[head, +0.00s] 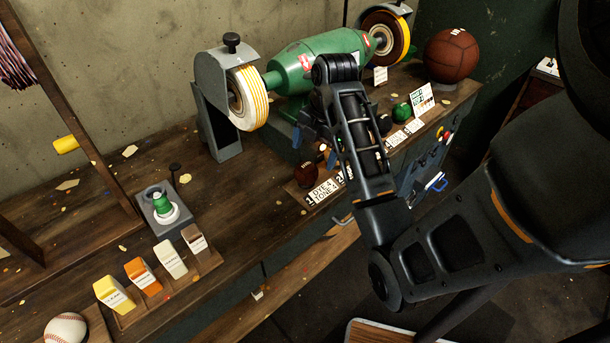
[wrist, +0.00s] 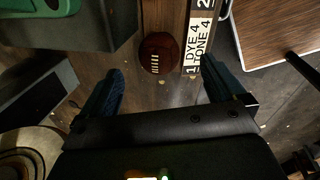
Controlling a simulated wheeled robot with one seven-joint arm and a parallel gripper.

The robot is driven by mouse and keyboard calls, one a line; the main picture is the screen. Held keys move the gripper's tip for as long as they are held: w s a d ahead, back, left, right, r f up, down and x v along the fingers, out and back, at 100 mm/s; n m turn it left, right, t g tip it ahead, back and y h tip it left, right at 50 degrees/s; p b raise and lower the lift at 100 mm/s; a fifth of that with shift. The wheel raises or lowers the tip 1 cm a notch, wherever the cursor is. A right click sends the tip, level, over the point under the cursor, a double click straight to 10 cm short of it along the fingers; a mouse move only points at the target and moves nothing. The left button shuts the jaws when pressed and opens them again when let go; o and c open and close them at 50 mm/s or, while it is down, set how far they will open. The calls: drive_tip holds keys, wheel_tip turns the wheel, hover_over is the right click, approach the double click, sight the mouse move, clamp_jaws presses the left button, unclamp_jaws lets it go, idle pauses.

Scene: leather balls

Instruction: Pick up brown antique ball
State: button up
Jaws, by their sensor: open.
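In the wrist view this ball (wrist: 160,50) lies ahead of and between my fingertips, apart from both. My gripper (head: 315,150) is open and empty above the bench, close to the small ball; its two blue fingers also show in the wrist view (wrist: 162,75). A much larger brown paneled ball (head: 451,54) rests at the far right end of the bench. My arm hides part of the bench behind the gripper.
A green grinding machine (head: 320,60) with wheels stands behind my gripper. A dye label strip (head: 322,192) runs beside the small ball. A green ball (head: 402,111) sits farther right. Labeled blocks (head: 142,275) and a baseball (head: 66,328) are front left.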

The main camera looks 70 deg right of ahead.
sight(309, 164)
drive_tip(key=shift+w+f+b, duration=0.15)
drive_tip(key=shift+f+b, duration=0.4)
drive_tip(key=shift+f, duration=0.2)
drive_tip(key=shift+w+f+b, duration=0.15)
drive_tip(key=shift+f+b, duration=0.4)
drive_tip(key=shift+f, duration=0.15)
drive_tip(key=shift+w+f, duration=0.3)
drive_tip(key=shift+f, duration=0.7)
drive_tip(key=shift+w+f, duration=0.25)
drive_tip(key=shift+f, duration=0.7)
drive_tip(key=c, duration=0.9)
drive_tip(key=shift+r, duration=0.1)
drive_tip(key=shift+c, duration=0.2)
